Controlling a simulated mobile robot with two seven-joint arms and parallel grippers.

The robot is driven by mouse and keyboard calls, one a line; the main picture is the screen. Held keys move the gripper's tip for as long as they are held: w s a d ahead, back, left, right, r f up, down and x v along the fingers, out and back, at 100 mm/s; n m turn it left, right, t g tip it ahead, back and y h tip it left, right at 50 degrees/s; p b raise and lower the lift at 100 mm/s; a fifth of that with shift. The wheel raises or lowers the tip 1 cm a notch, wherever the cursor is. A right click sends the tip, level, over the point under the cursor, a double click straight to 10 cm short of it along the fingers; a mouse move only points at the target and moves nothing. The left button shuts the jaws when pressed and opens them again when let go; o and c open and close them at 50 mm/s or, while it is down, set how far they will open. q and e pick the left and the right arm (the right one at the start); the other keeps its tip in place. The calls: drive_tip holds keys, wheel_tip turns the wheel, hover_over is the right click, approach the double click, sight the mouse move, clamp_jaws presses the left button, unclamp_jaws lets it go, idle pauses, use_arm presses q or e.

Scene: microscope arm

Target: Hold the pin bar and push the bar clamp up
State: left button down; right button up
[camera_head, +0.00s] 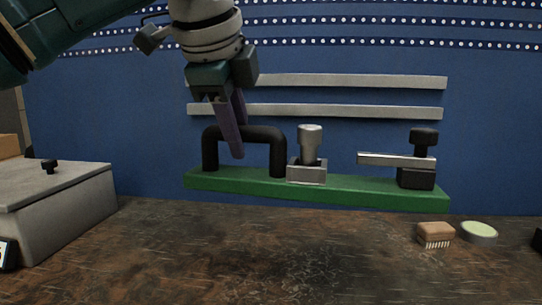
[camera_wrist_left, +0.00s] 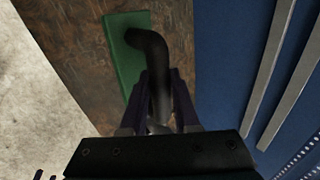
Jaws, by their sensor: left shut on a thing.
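A long green base (camera_head: 330,188) lies along the back of the table, and the wrist view also shows part of it (camera_wrist_left: 122,55). At its left end stands a black arched bar (camera_head: 264,135), which shows between the fingers in the wrist view (camera_wrist_left: 151,48). My left gripper (camera_head: 236,150) reaches down from above and is shut on this arched bar. At the base's right end, a flat silver bar (camera_head: 385,159) sticks out leftward, level, from a black clamp block (camera_head: 416,179) with a knob on top. My right gripper is in neither view.
A silver post in a grey block (camera_head: 307,172) stands mid-base. A brush (camera_head: 435,233) and a round tin (camera_head: 479,231) lie at the front right. A grey box (camera_head: 70,195) stands at the left. A blue wall with two pale rails (camera_head: 345,82) is behind. The table's front middle is clear.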

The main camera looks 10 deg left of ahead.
use_arm(q)
drive_tip(key=shift+r, duration=0.2)
drive_tip(key=shift+w+d+f+b, duration=0.1)
drive_tip(key=shift+f+b, duration=1.25)
drive_tip(key=shift+f, duration=3.25)
drive_tip(key=shift+d+f+b, duration=0.1)
drive_tip(key=shift+f+b, duration=1.25)
drive_tip(key=shift+f, duration=3.7)
drive_tip(key=shift+a+f, duration=0.1)
drive_tip(key=shift+f, duration=0.05)
